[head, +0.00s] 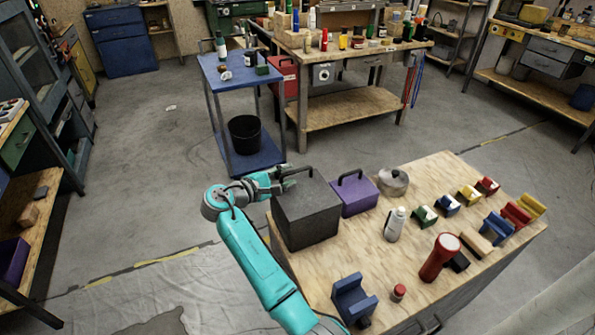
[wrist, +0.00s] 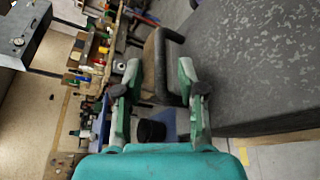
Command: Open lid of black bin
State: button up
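The black bin (head: 307,215) is a dark speckled box at the left end of the wooden bench, with its lid closed. A dark arched handle (head: 297,170) stands on the lid. My gripper (head: 288,181) reaches the handle from the left, just above the lid. In the wrist view my gripper (wrist: 160,80) has its two fingers spread apart. The handle (wrist: 154,62) shows in the gap between the fingertips, with space on both sides. The bin's dark surface (wrist: 255,60) fills the right of that view. I cannot tell how deep the handle sits between the fingers.
A purple box (head: 357,196) with a black handle stands right beside the bin. A metal pot (head: 393,182), white bottle (head: 394,224), red flashlight (head: 439,257) and several coloured blocks share the bench. A blue cart (head: 240,85) stands behind. Open floor lies to the left.

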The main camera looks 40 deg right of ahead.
aim_at(293, 173)
jog(key=shift+x, duration=2.4)
grip_shut()
